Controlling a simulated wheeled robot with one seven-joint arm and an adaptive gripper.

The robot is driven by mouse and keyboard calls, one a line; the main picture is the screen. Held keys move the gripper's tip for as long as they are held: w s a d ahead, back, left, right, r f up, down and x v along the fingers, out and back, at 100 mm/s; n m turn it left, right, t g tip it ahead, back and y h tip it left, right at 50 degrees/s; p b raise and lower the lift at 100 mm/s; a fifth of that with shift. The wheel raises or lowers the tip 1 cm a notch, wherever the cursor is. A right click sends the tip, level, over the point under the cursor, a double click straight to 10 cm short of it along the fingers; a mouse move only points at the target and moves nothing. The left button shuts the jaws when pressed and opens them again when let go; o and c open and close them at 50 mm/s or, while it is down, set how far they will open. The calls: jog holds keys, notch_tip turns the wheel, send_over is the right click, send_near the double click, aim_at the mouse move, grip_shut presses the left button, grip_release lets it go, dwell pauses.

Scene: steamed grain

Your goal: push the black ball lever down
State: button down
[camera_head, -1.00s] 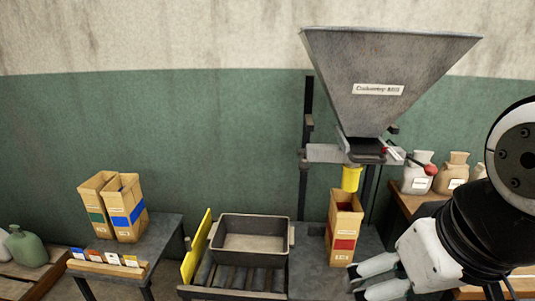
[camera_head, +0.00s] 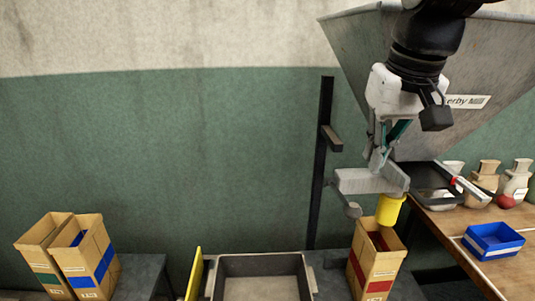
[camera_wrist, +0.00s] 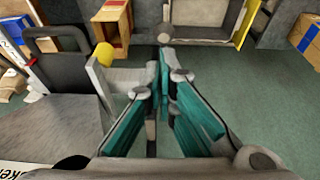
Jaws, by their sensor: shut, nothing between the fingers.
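The black ball lever (camera_head: 352,210) hangs at the left end of the grey valve bracket under the hopper, its ball looking dark grey. My gripper (camera_head: 378,166) is shut and empty, pointing down just above the bracket, up and to the right of the ball. In the wrist view, the closed teal-padded fingers (camera_wrist: 168,72) point toward a small grey ball (camera_wrist: 163,38) just beyond their tips, which looks like the lever's ball. Contact cannot be told.
The hopper (camera_head: 480,65) stands close behind my arm. A yellow spout (camera_head: 390,209) hangs above a red-labelled box (camera_head: 376,263). A red ball (camera_head: 505,201) and blue bin (camera_head: 493,241) are at right. A metal tray (camera_head: 262,262) sits lower left; a black post (camera_head: 320,165) stands left.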

jog(key=shift+w+r, duration=0.1)
jog(key=shift+w, duration=0.65)
jog(key=b+x, duration=0.1)
jog(key=x, duration=0.9)
jog(key=shift+s, duration=0.1)
